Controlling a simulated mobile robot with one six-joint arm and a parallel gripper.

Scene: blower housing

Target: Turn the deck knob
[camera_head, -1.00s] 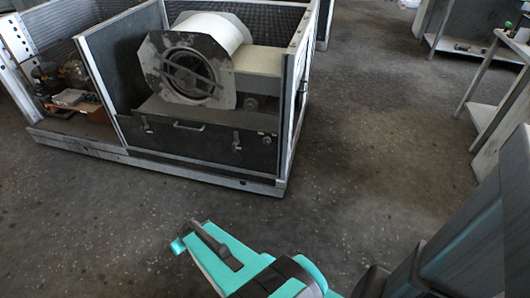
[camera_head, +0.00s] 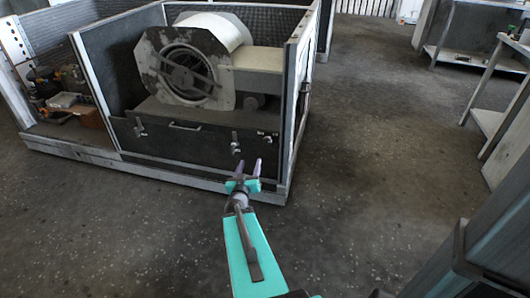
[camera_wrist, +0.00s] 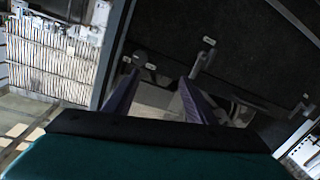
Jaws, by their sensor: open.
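The deck knob (camera_head: 268,138) is a small round fitting near the right end of the dark front panel (camera_head: 190,140) under the blower. In the wrist view a round knob (camera_wrist: 140,58) shows just beyond the left fingertip, tilted in the picture. My gripper (camera_head: 244,167) is open and empty, in front of the panel and below the knob and a latch (camera_head: 236,143). In the wrist view my two dark purple fingers (camera_wrist: 158,78) are spread apart, with no visible contact with the knob.
The blower (camera_head: 185,65) sits above the panel. A handle (camera_head: 184,127) and another latch (camera_head: 139,128) are further left. The housing's right wall (camera_head: 296,95) stands close to the knob. Open floor (camera_head: 370,170) lies right; a shelf table (camera_head: 497,100) stands at far right.

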